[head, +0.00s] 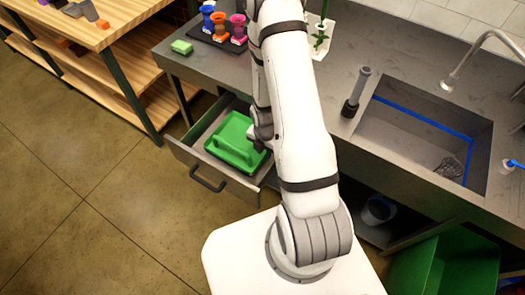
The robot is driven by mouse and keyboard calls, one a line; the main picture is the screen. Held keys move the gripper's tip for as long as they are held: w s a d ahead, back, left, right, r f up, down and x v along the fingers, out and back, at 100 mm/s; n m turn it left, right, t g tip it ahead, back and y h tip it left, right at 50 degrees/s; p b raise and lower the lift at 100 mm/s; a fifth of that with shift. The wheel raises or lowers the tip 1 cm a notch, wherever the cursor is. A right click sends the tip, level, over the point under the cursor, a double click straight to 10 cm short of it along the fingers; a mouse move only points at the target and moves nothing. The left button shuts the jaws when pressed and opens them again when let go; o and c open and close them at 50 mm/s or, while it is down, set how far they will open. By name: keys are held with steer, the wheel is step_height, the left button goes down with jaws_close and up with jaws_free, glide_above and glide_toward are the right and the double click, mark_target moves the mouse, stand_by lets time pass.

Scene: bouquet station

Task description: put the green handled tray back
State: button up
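The green handled tray (233,143) lies inside an open drawer (188,163) under the grey counter, in the head view. My gripper (259,141) is at the right side of the tray, low over the drawer. My arm hides most of the gripper and the tray's right part. I cannot tell whether the fingers touch the tray, or whether they are open or shut.
The drawer juts out with a dark handle (208,180). A sink (415,130) is right; a wooden shelf unit (125,50) is left. Floor at left is clear.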

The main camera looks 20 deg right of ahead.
step_height(320, 180, up, 32)
steer(key=a+m+t+p, duration=0.2)
steer(key=m+p, duration=0.4)
steer(key=m, duration=0.6)
steer(key=s+a+r+m+t, duration=0.1)
steer(key=s+a+r+m, duration=0.1)
steer(key=s+r+m, duration=0.4)
steer(key=s+a+r+m+t, duration=0.1)
steer(key=s+r+m, duration=0.5)
steer(key=r, duration=0.5)
steer(key=shift+s+a+m+t, duration=0.3)
steer(key=shift+s+a+m, duration=0.1)
steer(key=shift+m, duration=0.2)
steer(key=shift+w+f, duration=0.1)
step_height(320, 180, down, 11)
steer(key=g+b, duration=0.1)
steer(key=b, duration=0.7)
steer(key=shift+w+r, duration=0.2)
steer(key=shift+w, duration=0.1)
